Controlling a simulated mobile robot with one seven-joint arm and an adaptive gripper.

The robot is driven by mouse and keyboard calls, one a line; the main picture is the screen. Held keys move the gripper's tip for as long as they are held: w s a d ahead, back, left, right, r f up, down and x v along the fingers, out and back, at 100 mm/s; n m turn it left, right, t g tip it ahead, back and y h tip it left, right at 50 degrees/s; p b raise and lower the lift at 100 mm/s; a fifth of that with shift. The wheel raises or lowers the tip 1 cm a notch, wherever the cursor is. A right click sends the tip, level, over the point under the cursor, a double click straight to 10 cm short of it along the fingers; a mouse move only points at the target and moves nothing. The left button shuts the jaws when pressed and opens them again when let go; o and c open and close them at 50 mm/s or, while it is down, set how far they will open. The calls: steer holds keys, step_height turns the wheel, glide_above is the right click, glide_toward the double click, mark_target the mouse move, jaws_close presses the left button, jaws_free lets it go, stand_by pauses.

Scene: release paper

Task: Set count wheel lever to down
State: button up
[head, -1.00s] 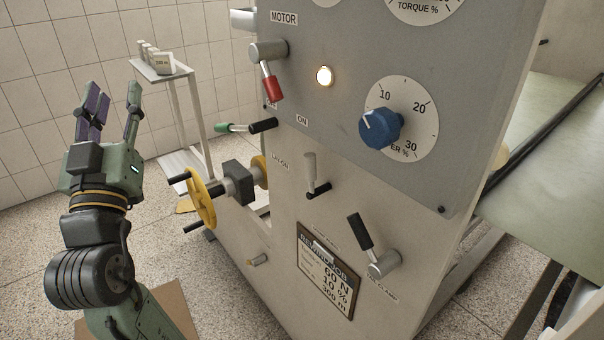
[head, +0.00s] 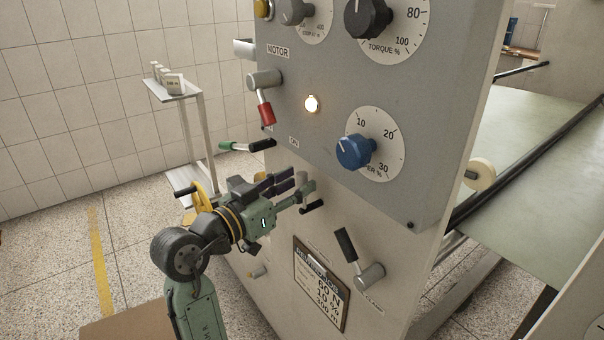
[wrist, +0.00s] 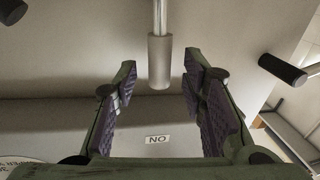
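A lever with a pale grey grip and a metal shaft (wrist: 159,62) shows in the wrist view, which looks upside down to the panel. I take it for the count wheel lever, though no label naming it is readable. It stands upright from the machine front. My gripper (head: 299,194) is at the machine front in the head view and largely hides this lever. In the wrist view my gripper (wrist: 160,78) is open, with one purple-padded finger on each side of the grip. Gaps show on both sides; I cannot tell whether the fingers reach around it in depth.
A black-gripped lever (head: 345,245) and a clipboard (head: 321,285) are at lower right. The blue dial knob (head: 354,152) and red-gripped motor lever (head: 266,112) are above.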

steer(key=shift+x, duration=1.25)
steer(key=shift+c, duration=0.4)
jaws_close()
